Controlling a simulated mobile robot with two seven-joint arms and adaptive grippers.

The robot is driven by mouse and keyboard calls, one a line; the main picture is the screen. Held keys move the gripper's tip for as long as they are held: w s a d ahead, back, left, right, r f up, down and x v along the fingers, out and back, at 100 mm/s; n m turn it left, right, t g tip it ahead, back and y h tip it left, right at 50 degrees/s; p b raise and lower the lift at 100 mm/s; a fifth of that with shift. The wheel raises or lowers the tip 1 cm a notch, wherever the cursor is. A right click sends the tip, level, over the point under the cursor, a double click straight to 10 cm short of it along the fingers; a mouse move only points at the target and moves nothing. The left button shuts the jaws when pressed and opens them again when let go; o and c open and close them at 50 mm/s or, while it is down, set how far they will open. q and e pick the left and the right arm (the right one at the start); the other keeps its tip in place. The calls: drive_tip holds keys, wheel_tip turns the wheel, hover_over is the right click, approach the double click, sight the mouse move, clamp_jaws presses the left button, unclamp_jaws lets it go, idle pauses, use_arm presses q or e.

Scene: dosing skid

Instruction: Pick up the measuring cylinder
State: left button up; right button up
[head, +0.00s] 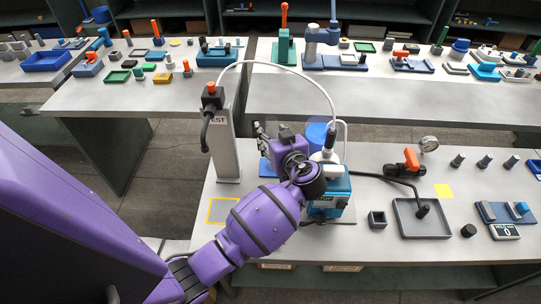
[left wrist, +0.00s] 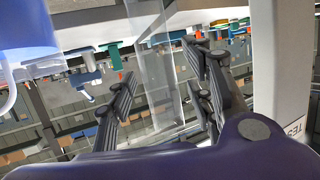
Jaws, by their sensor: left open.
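The measuring cylinder (left wrist: 163,70) shows in the left wrist view as a clear, see-through tube. It appears between the spread fingers of my left gripper (left wrist: 163,88); I cannot tell how deep it sits between them, and no finger visibly closes on it. In the head view my left gripper (head: 262,138) points left, beside the pump area, and my wrist hides most of what is around it. I cannot make out the cylinder clearly there. My right gripper is in neither view.
A grey post marked TEST (head: 224,150) stands left of my gripper. A blue tub (head: 317,133) stands close behind my wrist, and a teal pump unit (head: 337,190) to its right. A white hose (head: 290,68) arches overhead. A grey tray (head: 423,222) lies further right.

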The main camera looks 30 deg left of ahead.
use_arm(q)
drive_tip(key=shift+w+a+f, duration=0.15)
drive_tip(key=shift+a, duration=0.05)
clamp_jaws()
idle(0.5)
